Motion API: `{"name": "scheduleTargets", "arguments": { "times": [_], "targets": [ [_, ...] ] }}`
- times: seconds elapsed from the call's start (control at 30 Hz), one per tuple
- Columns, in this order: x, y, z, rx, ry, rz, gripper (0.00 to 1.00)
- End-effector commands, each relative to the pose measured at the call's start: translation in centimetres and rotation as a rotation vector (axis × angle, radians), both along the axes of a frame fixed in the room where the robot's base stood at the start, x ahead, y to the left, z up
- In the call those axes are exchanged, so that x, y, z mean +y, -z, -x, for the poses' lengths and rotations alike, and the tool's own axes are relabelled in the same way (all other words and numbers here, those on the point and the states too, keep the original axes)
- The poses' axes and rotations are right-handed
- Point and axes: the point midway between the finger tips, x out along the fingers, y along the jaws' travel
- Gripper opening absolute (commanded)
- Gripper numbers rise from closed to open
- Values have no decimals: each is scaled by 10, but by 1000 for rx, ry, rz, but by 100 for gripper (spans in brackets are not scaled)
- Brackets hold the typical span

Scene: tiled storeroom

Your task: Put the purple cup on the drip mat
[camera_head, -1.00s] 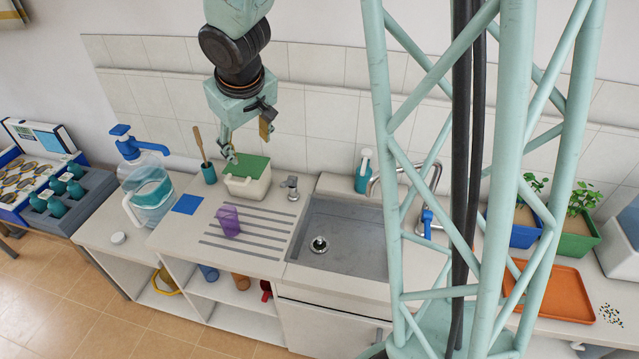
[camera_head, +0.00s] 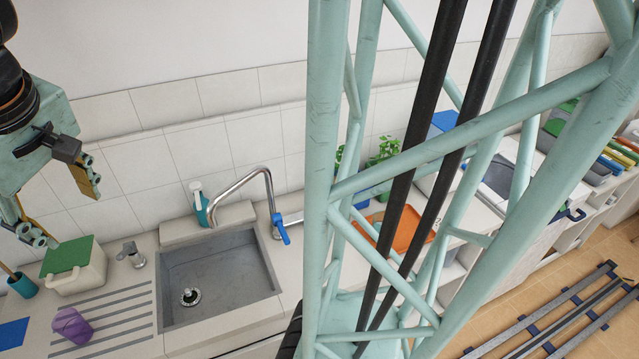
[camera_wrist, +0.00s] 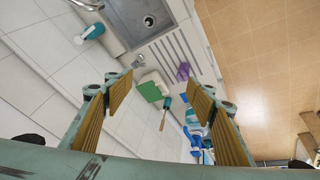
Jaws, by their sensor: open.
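The purple cup (camera_head: 72,325) is on the grooved drainboard left of the sink, apart from my gripper; I cannot tell if it is upright or tilted. It also shows in the wrist view (camera_wrist: 183,72). A flat blue square (camera_head: 12,333), which looks like the drip mat, lies left of the cup, partly cut off by the picture edge. My gripper (camera_head: 65,212) hangs at the left, high above the counter near the green-topped box. Its fingers (camera_wrist: 160,95) are spread apart with nothing between them in the wrist view.
The cream box with a green top (camera_head: 74,268) stands behind the cup, with a teal holder (camera_head: 23,286) beside it. A small tap (camera_head: 131,255) is right of the box. The sink (camera_head: 215,285) has a tall faucet (camera_head: 262,185) and a teal bottle (camera_head: 200,205) behind it.

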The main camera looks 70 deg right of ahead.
Motion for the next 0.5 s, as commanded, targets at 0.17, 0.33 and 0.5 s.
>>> {"name": "scheduleTargets", "arguments": {
  "times": [0.17, 0.33, 0.5],
  "targets": [
    [-4, -17, 34, -1, 31, -15, 51],
    [3, -29, 65, 5, 39, -33, 51],
    [11, -38, 97, 11, 44, -55, 51]
  ]
}}
